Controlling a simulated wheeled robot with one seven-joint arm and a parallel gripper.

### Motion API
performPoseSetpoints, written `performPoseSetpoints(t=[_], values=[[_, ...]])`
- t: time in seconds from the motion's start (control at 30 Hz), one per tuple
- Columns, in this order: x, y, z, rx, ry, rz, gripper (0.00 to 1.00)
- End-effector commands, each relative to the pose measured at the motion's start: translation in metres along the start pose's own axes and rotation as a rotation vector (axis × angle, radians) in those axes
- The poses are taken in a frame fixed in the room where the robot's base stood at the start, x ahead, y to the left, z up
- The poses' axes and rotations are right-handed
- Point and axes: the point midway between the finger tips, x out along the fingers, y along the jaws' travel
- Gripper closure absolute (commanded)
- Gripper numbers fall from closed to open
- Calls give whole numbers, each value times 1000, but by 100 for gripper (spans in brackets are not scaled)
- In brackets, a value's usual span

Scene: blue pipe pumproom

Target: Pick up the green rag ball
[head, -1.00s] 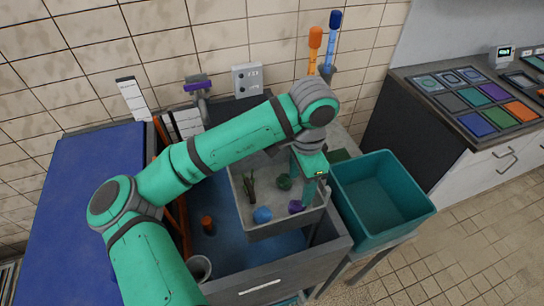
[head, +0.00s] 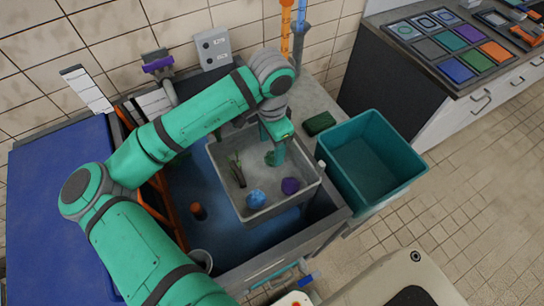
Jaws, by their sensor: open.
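The green rag ball (head: 270,158) lies in the grey tray (head: 262,214), near its right back part, and is partly covered by my gripper. My gripper (head: 274,160) points down into the tray, with its fingers over or beside the green ball. I cannot tell from this view whether the fingers touch it. The gripper is open. A blue ball (head: 256,198) and a purple ball (head: 290,186) lie in the front of the same tray, apart from the gripper.
A dark green stick-like thing (head: 237,170) lies at the tray's left. A teal bin (head: 372,160) stands to the right. A dark green block (head: 319,123) sits on the ledge behind.

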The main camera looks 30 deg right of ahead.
Motion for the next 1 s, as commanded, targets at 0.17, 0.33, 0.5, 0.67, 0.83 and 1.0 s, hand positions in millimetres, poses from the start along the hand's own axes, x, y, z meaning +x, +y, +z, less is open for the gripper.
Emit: performPoseSetpoints(t=[0.17,0.33,0.5,0.67,0.83,1.0], values=[[22,1,-2,-1,-2,1,42],[43,1,-2,-4,-1,1,42],[50,1,-2,-4,-1,0,42],[50,1,-2,-4,0,0,42],[50,1,-2,-4,0,0,80],[50,1,-2,-4,0,0,86]])
